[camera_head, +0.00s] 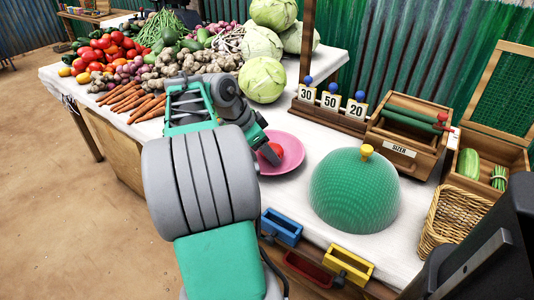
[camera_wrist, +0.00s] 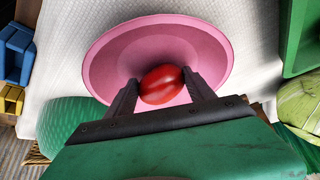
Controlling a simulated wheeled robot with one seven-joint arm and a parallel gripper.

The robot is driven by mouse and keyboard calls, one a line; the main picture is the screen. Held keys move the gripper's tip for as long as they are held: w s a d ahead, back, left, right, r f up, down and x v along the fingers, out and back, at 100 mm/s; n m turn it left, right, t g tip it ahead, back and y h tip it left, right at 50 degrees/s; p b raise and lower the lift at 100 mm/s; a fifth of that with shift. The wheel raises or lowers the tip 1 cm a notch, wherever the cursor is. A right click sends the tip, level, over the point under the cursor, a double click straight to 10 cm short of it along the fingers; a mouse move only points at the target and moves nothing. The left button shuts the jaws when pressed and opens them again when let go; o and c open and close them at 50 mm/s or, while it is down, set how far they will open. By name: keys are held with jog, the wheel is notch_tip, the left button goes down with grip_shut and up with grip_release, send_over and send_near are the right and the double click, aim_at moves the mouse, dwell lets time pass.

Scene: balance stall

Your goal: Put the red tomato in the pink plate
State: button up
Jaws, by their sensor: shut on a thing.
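The red tomato (camera_wrist: 161,84) is between the two dark fingers of my gripper (camera_wrist: 160,88) in the wrist view. My gripper is shut on it. The pink plate (camera_wrist: 110,50) lies on the white tablecloth, and the tomato shows against its inside. In the head view the tomato (camera_head: 270,152) appears over the pink plate (camera_head: 291,147), beside my gripper (camera_head: 268,157). My arm hides the plate's left part. I cannot tell whether the tomato touches the plate.
A green mesh dome (camera_head: 354,190) stands right of the plate. Number signs (camera_head: 331,100) and a wooden box (camera_head: 400,140) stand behind it. Cabbages (camera_head: 262,80) and heaped vegetables fill the far left. Small blue, red and yellow drawers (camera_head: 349,265) line the front edge. A wicker basket (camera_head: 452,217) is at right.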

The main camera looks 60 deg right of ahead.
jog(key=shift+f, duration=0.2)
jog(key=o, duration=1.5)
jog(key=shift+r, duration=0.1)
jog(key=shift+c, duration=0.2)
